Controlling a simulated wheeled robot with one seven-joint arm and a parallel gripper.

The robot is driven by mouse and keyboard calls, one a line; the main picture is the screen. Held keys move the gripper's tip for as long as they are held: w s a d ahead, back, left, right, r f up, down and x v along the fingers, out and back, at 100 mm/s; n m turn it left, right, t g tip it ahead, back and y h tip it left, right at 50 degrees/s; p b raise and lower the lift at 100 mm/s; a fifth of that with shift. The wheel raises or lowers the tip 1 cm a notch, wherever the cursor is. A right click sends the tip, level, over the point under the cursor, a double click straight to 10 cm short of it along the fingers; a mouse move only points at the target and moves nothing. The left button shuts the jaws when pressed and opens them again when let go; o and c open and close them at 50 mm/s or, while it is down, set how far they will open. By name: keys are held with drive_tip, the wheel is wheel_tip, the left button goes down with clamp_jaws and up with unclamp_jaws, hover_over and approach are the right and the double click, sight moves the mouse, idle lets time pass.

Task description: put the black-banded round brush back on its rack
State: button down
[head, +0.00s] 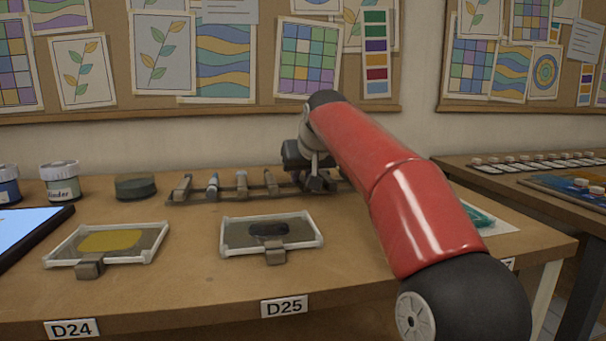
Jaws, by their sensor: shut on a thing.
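The rack (227,197) is a low dark strip lying along the back of the table. Several brushes or tools rest on it in a row, among them a pale one (212,184) and a brown one (271,183) nearest my gripper. My gripper (319,185) is low over the right end of the rack and points down. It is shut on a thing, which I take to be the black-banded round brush. My gripper and arm hide most of it, and I cannot make out its band or whether it touches the rack.
Two framed glass panels, one with yellow paint (112,240) and one with dark paint (269,230), lie in front of the rack. A jar (61,183) and a dark round pot (136,186) stand at the left. A teal item (478,217) lies right of my arm.

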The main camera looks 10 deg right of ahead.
drive_tip(key=shift+f, duration=0.2)
drive_tip(key=c, duration=1.2)
unclamp_jaws()
